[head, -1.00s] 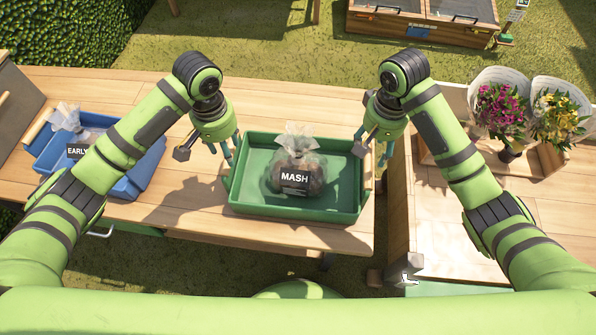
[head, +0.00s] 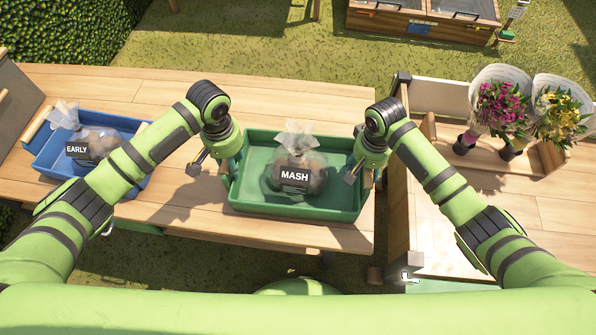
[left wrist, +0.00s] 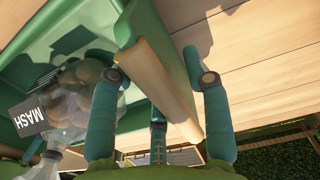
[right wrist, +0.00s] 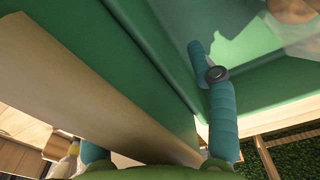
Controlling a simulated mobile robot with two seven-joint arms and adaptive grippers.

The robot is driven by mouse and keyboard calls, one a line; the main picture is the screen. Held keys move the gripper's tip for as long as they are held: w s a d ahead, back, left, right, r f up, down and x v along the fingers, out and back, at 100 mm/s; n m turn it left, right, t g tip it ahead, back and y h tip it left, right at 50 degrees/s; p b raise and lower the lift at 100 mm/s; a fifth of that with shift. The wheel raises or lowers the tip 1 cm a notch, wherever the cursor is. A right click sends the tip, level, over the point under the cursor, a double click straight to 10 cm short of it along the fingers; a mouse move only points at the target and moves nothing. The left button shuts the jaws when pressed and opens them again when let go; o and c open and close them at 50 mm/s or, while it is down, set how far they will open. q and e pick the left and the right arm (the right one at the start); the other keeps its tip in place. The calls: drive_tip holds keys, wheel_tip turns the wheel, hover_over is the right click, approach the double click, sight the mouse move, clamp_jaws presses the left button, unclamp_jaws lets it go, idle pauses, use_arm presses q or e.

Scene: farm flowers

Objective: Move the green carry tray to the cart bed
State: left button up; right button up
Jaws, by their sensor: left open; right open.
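The green carry tray (head: 303,214) stands on the wooden table and holds a clear bag of brown potatoes labelled MASH (head: 296,172). My left gripper (head: 227,170) is open at the tray's left end. In the left wrist view, its fingers are on either side of the tray's wooden handle (left wrist: 158,85). My right gripper (head: 366,174) is open at the right end. In the right wrist view, one finger is inside the tray and the other is mostly hidden behind the right handle (right wrist: 75,95). The wooden cart bed (head: 465,245) lies to the right, across a gap.
A blue tray (head: 60,168) with a bag labelled EARLY (head: 88,143) stands on the table's left. Two flower bouquets (head: 500,106) stand at the cart's back by a wooden divider. The cart's near part is clear. A raised edge (head: 398,215) borders its left side.

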use_arm(q)
drive_tip(key=c, duration=0.8)
use_arm(e)
drive_tip(key=c, duration=0.8)
use_arm(q)
clamp_jaws()
use_arm(e)
clamp_jaws()
use_arm(q)
drive_tip(key=shift+w+r, duration=0.1)
drive_tip(key=shift+r, duration=0.05)
use_arm(e)
drive_tip(key=shift+w+r, duration=0.1)
